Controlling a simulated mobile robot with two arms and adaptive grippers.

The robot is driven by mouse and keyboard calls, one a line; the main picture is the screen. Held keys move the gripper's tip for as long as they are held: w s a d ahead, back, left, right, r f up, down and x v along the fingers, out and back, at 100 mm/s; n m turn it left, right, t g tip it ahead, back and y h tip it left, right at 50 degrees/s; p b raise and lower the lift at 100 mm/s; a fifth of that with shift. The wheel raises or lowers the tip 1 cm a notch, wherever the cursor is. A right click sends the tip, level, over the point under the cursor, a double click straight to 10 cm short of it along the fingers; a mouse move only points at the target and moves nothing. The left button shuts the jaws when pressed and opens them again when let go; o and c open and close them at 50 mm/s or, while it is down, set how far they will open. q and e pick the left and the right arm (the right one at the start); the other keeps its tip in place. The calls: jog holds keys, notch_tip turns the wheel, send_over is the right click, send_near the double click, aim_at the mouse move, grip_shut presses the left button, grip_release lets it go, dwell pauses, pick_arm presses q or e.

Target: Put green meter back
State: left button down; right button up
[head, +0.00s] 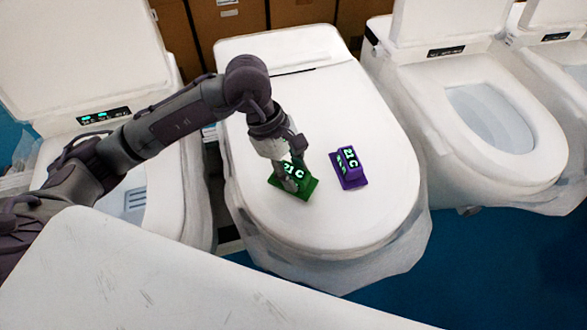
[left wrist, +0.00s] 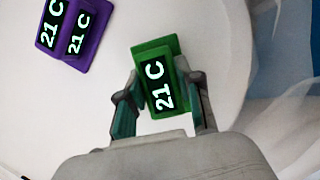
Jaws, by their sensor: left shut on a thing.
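The green meter (head: 301,188) has a dark display reading "21 C" and is at the closed white lid of the middle toilet (head: 330,110). My left gripper (head: 287,172) reaches down from above and is shut on the green meter. In the left wrist view the green meter (left wrist: 158,82) sits between the two fingers of the left gripper (left wrist: 160,100). Whether its base touches the lid is hard to tell. A purple meter (head: 349,168), also reading "21 C", stands on the lid just right of the green one. My right gripper is not in view.
Toilets with raised lids stand at the left (head: 150,200) and right (head: 485,110). A white surface (head: 150,285) fills the front left. Cardboard boxes (head: 230,20) stand behind. The lid is bare around the two meters.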

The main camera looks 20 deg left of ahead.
pick_arm(q)
jog(key=shift+f, duration=0.2)
jog(key=c, duration=1)
grip_release()
jog(key=shift+c, duration=0.2)
jog(key=shift+o, duration=1.4)
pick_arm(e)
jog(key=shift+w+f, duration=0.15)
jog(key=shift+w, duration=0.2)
pick_arm(q)
jog(key=shift+r, duration=0.35)
jog(key=b+v, duration=0.3)
jog(key=v, duration=0.8)
jog(key=shift+a+r+b, duration=0.25)
jog(key=shift+r+b, duration=0.1)
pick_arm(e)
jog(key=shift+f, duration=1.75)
